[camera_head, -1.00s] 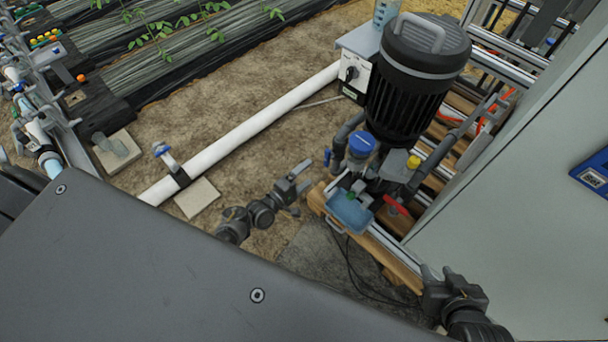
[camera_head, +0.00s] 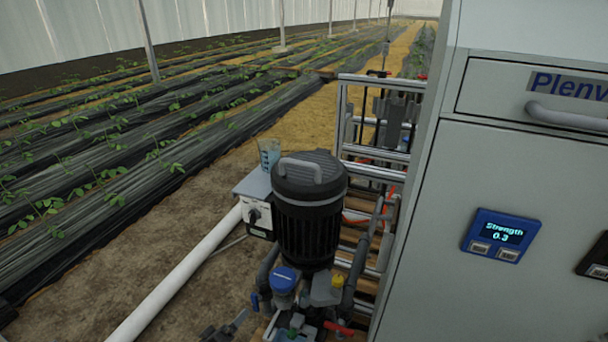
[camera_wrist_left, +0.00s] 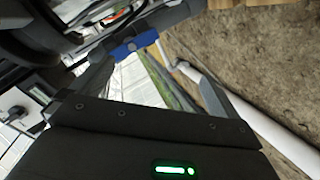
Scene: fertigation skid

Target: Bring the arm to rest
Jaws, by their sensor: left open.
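My left gripper (camera_head: 228,328) just shows at the bottom edge of the head view, left of the pump's blue-capped part; most of its arm is below the frame. In the left wrist view, my left gripper (camera_wrist_left: 155,72) has its two fingers spread with nothing held between them. A blue part (camera_wrist_left: 135,45) shows beyond the fingers, and I cannot tell how near it is. My right gripper is not in the current views.
The black pump motor (camera_head: 310,215) stands beside a grey switch box (camera_head: 256,200) with a beaker (camera_head: 269,154) on it. A white pipe (camera_head: 180,278) runs over the soil. A grey cabinet (camera_head: 420,250) with a blue "Strength 0.3" display (camera_head: 501,235) fills the right.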

